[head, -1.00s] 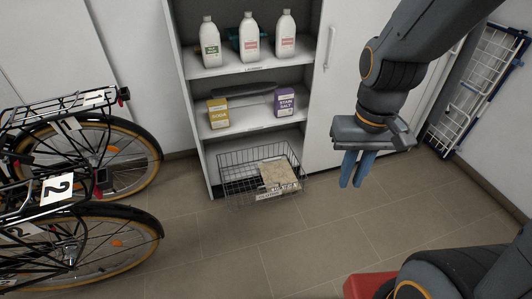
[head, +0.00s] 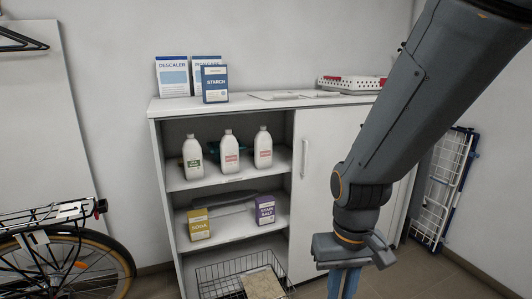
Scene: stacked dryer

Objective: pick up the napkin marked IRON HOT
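No marking that reads IRON HOT can be made out. Two flat, pale pieces that may be folded cloth lie on the cabinet top, a left one (head: 274,96) and a right one (head: 319,94). A beige folded cloth-like thing (head: 262,284) lies in the wire basket (head: 215,281) at the bottom of the cabinet, partly cut off by the frame edge. My gripper (head: 343,287) points down in front of the cabinet's white door, apart from all of these. Its blue fingers look close together, and nothing shows between them.
The cabinet (head: 160,150) has open shelves with white bottles (head: 231,155), a yellow soda box (head: 198,225) and a purple stain salt box (head: 265,211). A bicycle (head: 70,265) is left, a drying rack (head: 443,190) right.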

